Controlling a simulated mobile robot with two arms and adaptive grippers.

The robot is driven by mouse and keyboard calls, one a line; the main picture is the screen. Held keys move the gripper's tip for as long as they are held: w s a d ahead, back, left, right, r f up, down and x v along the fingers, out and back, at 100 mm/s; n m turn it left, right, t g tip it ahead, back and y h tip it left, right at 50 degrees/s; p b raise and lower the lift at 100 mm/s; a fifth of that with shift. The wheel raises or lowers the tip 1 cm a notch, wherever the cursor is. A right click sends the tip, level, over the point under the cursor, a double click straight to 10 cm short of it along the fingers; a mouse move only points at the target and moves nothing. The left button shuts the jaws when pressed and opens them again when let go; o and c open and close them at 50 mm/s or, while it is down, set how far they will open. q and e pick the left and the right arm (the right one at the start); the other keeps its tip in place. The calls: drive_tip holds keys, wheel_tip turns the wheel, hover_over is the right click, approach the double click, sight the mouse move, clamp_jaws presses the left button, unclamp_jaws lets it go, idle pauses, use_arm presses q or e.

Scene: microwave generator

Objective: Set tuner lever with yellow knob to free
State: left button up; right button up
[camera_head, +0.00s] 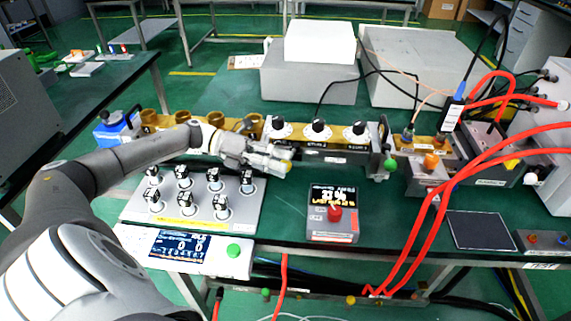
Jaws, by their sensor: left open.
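My left gripper (281,160) reaches in from the left above the bench, in front of the brass waveguide row (345,138). It is open. A small yellow spot (289,153) shows at its fingertips; this may be the yellow knob, but I cannot tell whether the fingers surround or touch it. The lever itself and its setting are hidden or too small to read. My right gripper is not in view.
A panel of black-and-white knobs (190,212) lies below the gripper. A box with a red knob (334,213) stands in front. Black dials (318,130) line the waveguide. Red hoses (420,215) cross at the right. Green bench top (285,215) is bare between the boxes.

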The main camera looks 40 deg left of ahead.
use_arm(q)
drive_tip(key=v, duration=1)
drive_tip(key=shift+r, duration=0.15)
